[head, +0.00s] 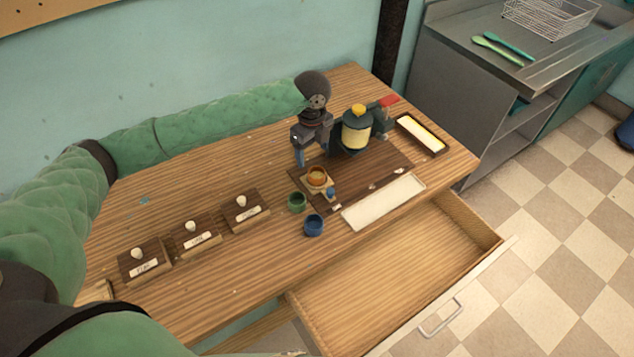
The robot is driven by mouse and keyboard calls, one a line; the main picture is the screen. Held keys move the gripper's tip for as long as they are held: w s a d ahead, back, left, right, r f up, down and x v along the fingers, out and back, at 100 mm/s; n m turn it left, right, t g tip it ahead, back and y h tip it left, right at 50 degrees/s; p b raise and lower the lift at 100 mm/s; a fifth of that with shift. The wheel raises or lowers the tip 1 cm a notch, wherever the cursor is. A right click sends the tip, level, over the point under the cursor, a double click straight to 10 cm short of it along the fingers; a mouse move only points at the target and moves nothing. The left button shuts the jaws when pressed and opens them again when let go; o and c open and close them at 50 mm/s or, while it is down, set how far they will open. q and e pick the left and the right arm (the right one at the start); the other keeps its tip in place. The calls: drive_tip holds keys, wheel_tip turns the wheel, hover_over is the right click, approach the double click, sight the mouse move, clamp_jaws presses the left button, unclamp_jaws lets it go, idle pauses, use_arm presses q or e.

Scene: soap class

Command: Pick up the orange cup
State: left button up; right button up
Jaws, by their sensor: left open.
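The orange cup (317,175) stands upright on a small light square stand (307,187) on the dark board of the wooden table. My left gripper (301,156) is just behind and to the left of the orange cup, pointing down, with a blue fingertip showing. It is open and empty, apart from the cup as far as I can see; its other finger is hard to make out. A green cup (297,202) and a blue cup (313,226) stand in front of the orange one. My right gripper is not in view.
A yellow-topped dark machine (356,131) stands close to the right of my left gripper. A white tray (383,203) and a light-filled tray (421,134) lie to the right. Several knobbed wooden boxes (195,236) line the left. An open drawer (400,270) juts out in front.

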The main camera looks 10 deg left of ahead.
sight(315, 171)
use_arm(q)
wheel_tip(315, 171, down, 2)
drive_tip(key=shift+f, duration=0.25)
drive_tip(key=shift+f+p, duration=0.35)
drive_tip(key=shift+f, duration=0.25)
drive_tip(key=shift+d+f+p, duration=0.15)
drive_tip(key=shift+f+p, duration=0.25)
drive_tip(key=f, duration=0.1)
drive_tip(key=f+p, duration=0.2)
drive_tip(key=shift+d+f, duration=0.15)
drive_tip(key=shift+d, duration=0.1)
drive_tip(key=shift+f, duration=0.6)
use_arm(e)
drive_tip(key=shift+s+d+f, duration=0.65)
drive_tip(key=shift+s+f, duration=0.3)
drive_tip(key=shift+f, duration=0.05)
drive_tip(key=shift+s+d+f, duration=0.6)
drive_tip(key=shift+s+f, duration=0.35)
use_arm(q)
drive_tip(key=shift+c, duration=0.2)
drive_tip(key=c, duration=1)
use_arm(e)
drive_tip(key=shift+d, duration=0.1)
